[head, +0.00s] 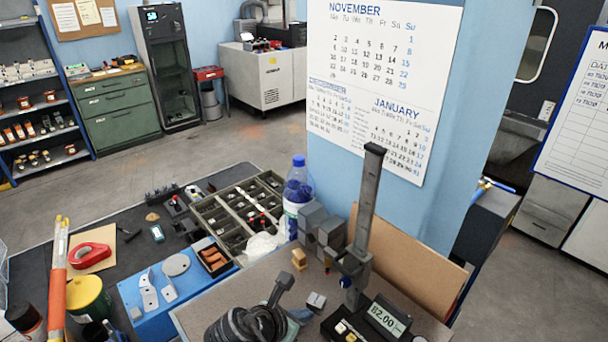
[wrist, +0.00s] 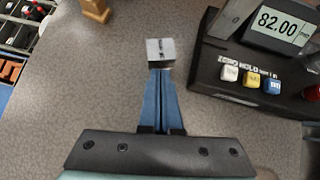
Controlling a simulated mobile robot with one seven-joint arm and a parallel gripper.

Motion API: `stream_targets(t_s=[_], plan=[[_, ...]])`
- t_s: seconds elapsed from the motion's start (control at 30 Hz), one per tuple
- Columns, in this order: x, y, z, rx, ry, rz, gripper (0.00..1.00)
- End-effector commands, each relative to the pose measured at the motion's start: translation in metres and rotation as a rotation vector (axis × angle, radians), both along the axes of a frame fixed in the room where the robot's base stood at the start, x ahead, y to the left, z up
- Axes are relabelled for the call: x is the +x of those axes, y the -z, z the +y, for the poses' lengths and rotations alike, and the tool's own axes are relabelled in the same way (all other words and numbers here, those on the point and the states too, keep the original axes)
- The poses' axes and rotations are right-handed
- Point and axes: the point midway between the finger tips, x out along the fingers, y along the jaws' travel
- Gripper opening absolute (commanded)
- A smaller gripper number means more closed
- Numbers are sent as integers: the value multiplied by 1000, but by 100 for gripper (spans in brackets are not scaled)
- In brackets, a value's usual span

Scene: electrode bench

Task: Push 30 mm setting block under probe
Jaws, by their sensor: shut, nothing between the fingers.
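The setting block is a small silver metal block (wrist: 161,51) with a dark mark on its top; it also shows in the head view (head: 317,300). It sits on the speckled grey plate, left of the gauge base. My gripper (wrist: 162,72) has blue fingers, shut together and empty. Their tips are right at the block's near face; I cannot tell whether they touch it. The height gauge (head: 365,210) has an upright column and a carriage (head: 352,266). Its display (wrist: 278,25) reads 82.00. The probe tip is not clear in either view.
A small wooden piece (head: 299,260) stands on the plate behind the block. Grey blocks (head: 312,222) and a bottle (head: 298,190) stand at the back. The gauge base (wrist: 250,75) with coloured buttons bounds the right side. The plate (wrist: 70,85) left of my fingers is clear.

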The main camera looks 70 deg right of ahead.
Motion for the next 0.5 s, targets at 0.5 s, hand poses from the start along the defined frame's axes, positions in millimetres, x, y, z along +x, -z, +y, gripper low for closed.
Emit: stream_targets(t_s=[0.5], plan=[[-7, -2, -19, 1, 5, 0, 0]])
